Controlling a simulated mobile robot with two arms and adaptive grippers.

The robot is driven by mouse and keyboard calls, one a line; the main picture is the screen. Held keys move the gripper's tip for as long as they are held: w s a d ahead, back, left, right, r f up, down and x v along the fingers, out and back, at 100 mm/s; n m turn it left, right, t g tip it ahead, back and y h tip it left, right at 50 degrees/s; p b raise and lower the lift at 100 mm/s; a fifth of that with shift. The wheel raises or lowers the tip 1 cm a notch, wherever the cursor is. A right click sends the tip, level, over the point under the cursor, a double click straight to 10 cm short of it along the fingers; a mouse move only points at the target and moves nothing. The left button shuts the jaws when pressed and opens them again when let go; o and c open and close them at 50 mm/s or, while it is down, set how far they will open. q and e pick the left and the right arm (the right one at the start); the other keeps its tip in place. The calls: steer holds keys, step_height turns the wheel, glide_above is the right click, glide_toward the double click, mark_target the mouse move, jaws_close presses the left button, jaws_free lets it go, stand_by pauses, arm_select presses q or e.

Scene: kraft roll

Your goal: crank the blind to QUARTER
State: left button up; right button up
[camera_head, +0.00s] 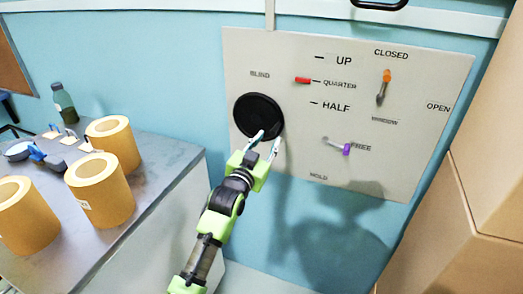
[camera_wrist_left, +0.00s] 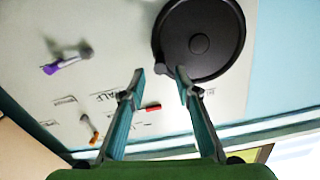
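The black round blind crank (camera_head: 258,116) is on the grey panel under the word BLIND; it also shows in the left wrist view (camera_wrist_left: 215,45). A small dark knob seems to stick out at its rim (camera_wrist_left: 158,62). The red marker (camera_head: 302,80) is level with the QUARTER line, between UP and HALF; it also shows in the left wrist view (camera_wrist_left: 153,107). My left gripper (camera_head: 268,143) is open at the crank's lower right edge. In the left wrist view its fingertips (camera_wrist_left: 159,74) are apart, near the knob; contact cannot be told. My right gripper is not in view.
The panel (camera_head: 420,150) also holds an orange-tipped window lever (camera_head: 385,85) and a purple-tipped lever (camera_head: 338,146) near FREE. A counter (camera_head: 150,155) at left carries several kraft rolls (camera_head: 110,140) and a green bottle (camera_head: 64,103). Brown boxes (camera_head: 490,140) stand at right.

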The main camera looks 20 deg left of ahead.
arm_select(q)
steer(key=s, duration=0.4)
steer(key=shift+s+a, duration=0.1)
steer(key=shift+s, duration=0.25)
steer(key=s+f+g, duration=0.2)
steer(key=s+f, duration=0.1)
steer(key=f, duration=0.9)
steer(key=s+d+f+g, duration=0.1)
steer(key=s+f+g, duration=0.2)
steer(key=f, duration=0.9)
steer(key=s+f+g, duration=0.2)
steer(key=s+f, duration=0.2)
steer(key=f, duration=0.9)
steer(key=s+f+g, duration=0.4)
steer(key=s+f, duration=1.3)
steer(key=f, duration=0.1)
steer(key=s+a+f+g, duration=0.1)
steer(key=s+f+g, duration=0.2)
steer(key=s, duration=1.2)
steer(key=s+a+f+g, duration=0.1)
steer(key=s+f+g, duration=0.2)
steer(key=s+f, duration=0.6)
steer(key=s, duration=0.7)
steer(key=shift+s+y+b, duration=0.15)
steer(key=shift+y+b, duration=0.15)
steer(key=shift+f, duration=0.1)
